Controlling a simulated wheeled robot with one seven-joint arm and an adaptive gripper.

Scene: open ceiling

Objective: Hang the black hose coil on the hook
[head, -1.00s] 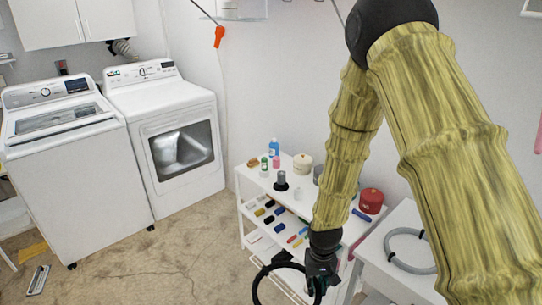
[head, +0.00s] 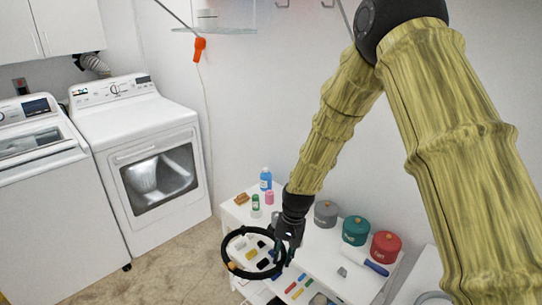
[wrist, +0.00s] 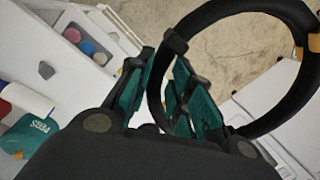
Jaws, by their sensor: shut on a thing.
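The black hose coil (head: 225,252) is a ring with a few pale tan bands. My gripper (head: 289,240) holds it by its right side, above the white shelf unit. In the wrist view the coil (wrist: 202,22) passes between the teal-padded fingers of my gripper (wrist: 160,95), which are shut on it. Its far part reaches the right edge there. Two small grey hooks, one (head: 282,4) left of the other (head: 327,4), show on the wall at the top edge of the head view, well above the coil. Their upper parts are cut off.
The white shelf unit (head: 340,285) carries bottles, grey, teal and red canisters (head: 385,247), and a roll. A clear wall shelf (head: 215,30) and an orange-headed hose (head: 199,48) are at upper left. A grey coil (head: 433,298) lies lower right. Wall space below the hooks is clear.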

